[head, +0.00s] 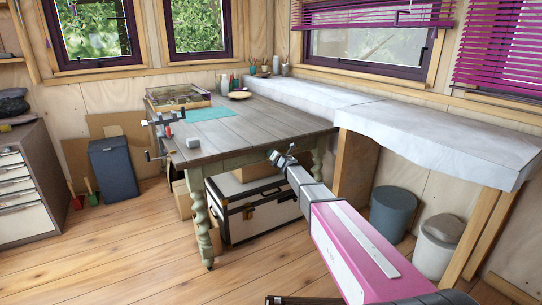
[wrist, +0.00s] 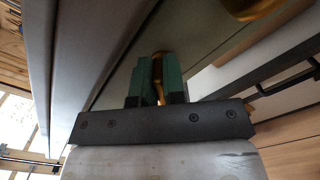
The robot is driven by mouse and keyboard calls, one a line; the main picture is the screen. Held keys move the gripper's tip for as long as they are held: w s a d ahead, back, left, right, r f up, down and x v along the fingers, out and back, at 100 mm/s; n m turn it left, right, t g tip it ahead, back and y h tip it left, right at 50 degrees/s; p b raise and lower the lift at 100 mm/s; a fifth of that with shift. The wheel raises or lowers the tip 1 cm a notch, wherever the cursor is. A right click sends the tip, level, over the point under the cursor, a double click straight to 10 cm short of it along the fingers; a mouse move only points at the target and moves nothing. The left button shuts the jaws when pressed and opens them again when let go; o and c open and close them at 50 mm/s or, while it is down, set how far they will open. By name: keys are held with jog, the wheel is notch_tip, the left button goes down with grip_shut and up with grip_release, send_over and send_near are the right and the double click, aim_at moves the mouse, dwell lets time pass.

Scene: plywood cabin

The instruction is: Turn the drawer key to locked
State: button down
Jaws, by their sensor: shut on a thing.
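My gripper (wrist: 158,72) is shut, its two green finger pads closed on the brass key (wrist: 161,92) at the olive-green drawer front (wrist: 205,58). The key's bow shows only as a narrow strip between the pads; its turn angle and the lock are hard to make out. A brass knob (wrist: 248,7) is on the drawer front at the top of the wrist view. In the head view my gripper (head: 277,156) is at the near right side of the table (head: 258,122), and the key is too small to tell there.
A dark-trimmed trunk (head: 256,212) stands under the table. A turned green table leg (head: 200,225) is to the left, with a vise (head: 165,135) above it. A sheet-covered bench (head: 430,140) and two bins (head: 393,212) are at the right. Open wooden floor lies in front.

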jog(key=m, duration=0.4)
jog(key=shift+w+d+f+m, duration=0.1)
jog(key=shift+d+f+m, duration=0.05)
jog(key=shift+f+m, duration=0.15)
jog(key=m, duration=0.4)
jog(key=shift+f+m, duration=0.2)
jog(key=shift+m, duration=0.2)
jog(key=c, duration=1.2)
grip_release()
jog(key=v, duration=1)
jog(key=shift+s+d, duration=0.3)
jog(key=shift+d, duration=0.1)
